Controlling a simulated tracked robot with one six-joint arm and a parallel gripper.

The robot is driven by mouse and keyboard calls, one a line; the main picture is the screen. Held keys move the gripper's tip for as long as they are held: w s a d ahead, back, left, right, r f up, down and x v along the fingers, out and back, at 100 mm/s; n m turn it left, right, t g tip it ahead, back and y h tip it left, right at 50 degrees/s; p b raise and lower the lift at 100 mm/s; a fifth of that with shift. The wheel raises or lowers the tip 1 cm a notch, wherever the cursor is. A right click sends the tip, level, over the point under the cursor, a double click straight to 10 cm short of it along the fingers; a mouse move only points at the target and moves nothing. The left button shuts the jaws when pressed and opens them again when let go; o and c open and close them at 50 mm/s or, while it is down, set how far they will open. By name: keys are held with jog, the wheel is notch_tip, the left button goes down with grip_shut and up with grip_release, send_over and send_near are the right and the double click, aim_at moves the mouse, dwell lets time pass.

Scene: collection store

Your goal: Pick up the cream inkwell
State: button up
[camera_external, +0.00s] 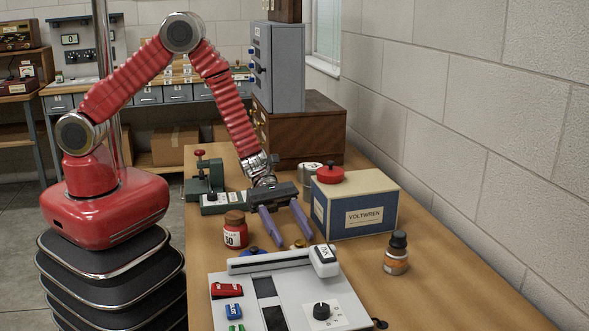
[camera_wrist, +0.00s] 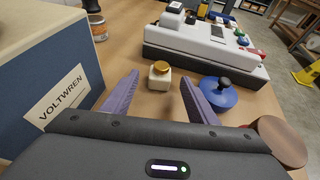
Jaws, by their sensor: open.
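The cream inkwell (camera_wrist: 159,80) is a small squat bottle with a gold-orange cap, standing upright on the wooden table in the wrist view. In the external view mostly its gold cap (camera_external: 299,243) shows, behind the white instrument. My gripper (camera_external: 291,238) has purple fingers and reaches down over the table. In the wrist view my gripper (camera_wrist: 160,94) is open, its fingertips spread to the left and right of the inkwell. The inkwell appears just beyond the tips, with gaps on both sides; I cannot tell the exact distance.
A blue and cream VOLTWREN box (camera_external: 357,208) stands close to the right finger. A blue disc with a black knob (camera_wrist: 220,92) and a red jar with brown lid (camera_external: 235,231) are nearby. A white instrument (camera_external: 345,297) and an orange bottle (camera_external: 396,262) stand in front.

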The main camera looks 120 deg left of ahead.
aim_at(300, 242)
jog(key=x, duration=0.5)
jog(key=shift+w+d, duration=0.15)
jog(key=shift+w, duration=0.05)
jog(key=c, duration=1.2)
jog(key=shift+r, duration=5)
